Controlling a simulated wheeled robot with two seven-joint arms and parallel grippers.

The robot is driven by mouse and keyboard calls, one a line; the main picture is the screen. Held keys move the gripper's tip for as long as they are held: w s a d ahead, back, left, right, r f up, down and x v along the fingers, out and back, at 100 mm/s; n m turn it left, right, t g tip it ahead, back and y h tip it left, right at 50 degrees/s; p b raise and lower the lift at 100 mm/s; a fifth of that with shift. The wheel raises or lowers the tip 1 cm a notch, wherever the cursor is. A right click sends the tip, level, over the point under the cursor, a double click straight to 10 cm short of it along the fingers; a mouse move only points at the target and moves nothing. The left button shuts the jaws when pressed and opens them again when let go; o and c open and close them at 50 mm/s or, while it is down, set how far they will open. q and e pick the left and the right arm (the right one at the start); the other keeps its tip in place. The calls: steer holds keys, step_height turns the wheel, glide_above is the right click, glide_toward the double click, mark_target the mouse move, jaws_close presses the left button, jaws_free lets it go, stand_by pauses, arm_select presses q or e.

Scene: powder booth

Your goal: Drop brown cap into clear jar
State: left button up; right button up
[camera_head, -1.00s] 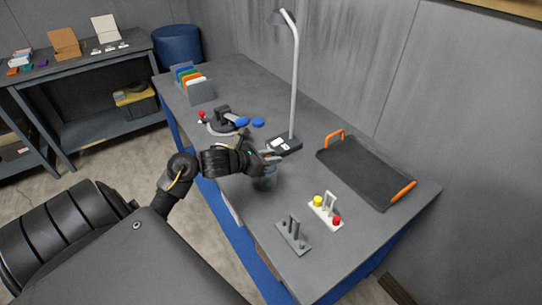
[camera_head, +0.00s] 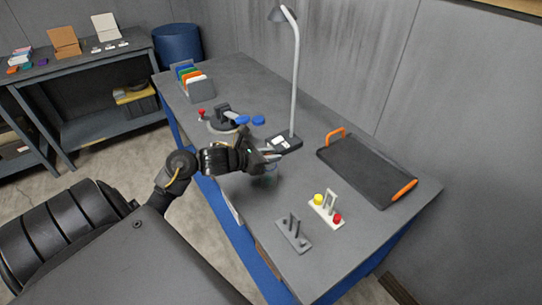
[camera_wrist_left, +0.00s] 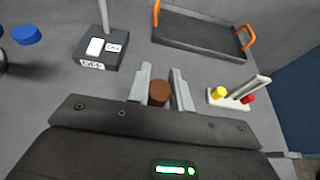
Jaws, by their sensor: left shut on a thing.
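My left gripper (camera_head: 271,156) is above the grey workbench (camera_head: 226,99), in front of the lamp base. In the left wrist view, the brown cap (camera_wrist_left: 159,93) sits between the fingers of that gripper (camera_wrist_left: 162,84), which is shut on it. In the head view the cap is hidden by the fingers. A faint see-through shape, likely the clear jar (camera_head: 270,178), shows just below the fingertips; its outline is hard to make out. I cannot tell how the cap lines up with it. My right gripper is not in view.
A lamp (camera_head: 294,85) stands just behind the gripper. A dark tray with orange handles (camera_head: 366,172) lies at right. A white stand with yellow and red knobs (camera_head: 325,211) and a grey pegged stand (camera_head: 293,235) are nearer. A rack of coloured plates (camera_head: 194,82) stands at the far end.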

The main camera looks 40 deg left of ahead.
arm_select(q)
steer(key=o, duration=1)
steer(key=shift+b+v, duration=1.2)
steer(key=shift+v, duration=4.25)
steer(key=shift+d+f, duration=0.1)
